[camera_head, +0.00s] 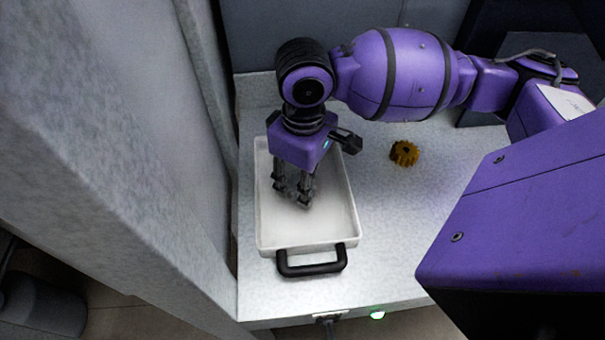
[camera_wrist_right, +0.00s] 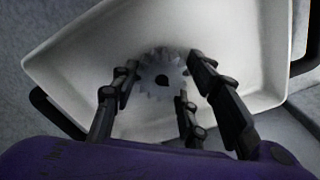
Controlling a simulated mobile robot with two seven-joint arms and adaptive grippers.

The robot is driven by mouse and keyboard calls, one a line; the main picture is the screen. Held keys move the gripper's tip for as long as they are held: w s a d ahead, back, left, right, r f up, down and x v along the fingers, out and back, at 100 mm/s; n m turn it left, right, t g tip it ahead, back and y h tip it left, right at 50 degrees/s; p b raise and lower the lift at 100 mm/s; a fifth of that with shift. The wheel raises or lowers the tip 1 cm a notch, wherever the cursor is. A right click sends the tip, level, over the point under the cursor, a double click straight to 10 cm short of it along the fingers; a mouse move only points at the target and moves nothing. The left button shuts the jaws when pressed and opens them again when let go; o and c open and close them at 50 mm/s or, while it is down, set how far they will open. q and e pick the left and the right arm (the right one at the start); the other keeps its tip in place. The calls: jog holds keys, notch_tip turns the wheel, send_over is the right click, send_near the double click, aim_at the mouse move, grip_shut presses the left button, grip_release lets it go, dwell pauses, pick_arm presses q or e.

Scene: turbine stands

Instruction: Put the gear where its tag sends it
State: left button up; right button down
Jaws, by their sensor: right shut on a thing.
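My right gripper (camera_head: 296,194) points down into a white tray (camera_head: 300,232) on the bench. I cannot tell whether the gear touches the tray floor. In the head view the gear is mostly hidden by the fingers. A second, orange-brown gear (camera_head: 404,153) lies on the bench right of the tray. No tag is readable in either view. My left gripper is not in view.
The tray has low walls and a black handle (camera_head: 311,262) at its near end. A grey wall edge (camera_head: 213,90) stands close on its left. A green light (camera_head: 377,314) shows on the bench front.

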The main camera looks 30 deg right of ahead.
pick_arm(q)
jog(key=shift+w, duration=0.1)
pick_arm(e)
jog(key=c, duration=0.8)
grip_release()
jog(key=shift+f, duration=0.15)
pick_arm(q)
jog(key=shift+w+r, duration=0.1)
pick_arm(e)
jog(key=shift+o, duration=0.2)
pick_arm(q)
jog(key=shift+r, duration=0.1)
pick_arm(e)
notch_tip(320, 180, up, 2)
jog(key=shift+r+p, duration=0.1)
jog(key=shift+p, duration=1)
notch_tip(320, 180, up, 3)
jog(key=p, duration=0.3)
jog(key=shift+r, duration=0.2)
jog(key=shift+r+p, duration=0.85)
jog(key=shift+p, duration=0.15)
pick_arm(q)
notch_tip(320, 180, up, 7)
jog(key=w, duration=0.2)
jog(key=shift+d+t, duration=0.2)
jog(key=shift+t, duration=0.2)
pick_arm(e)
jog(key=shift+s+f, duration=0.1)
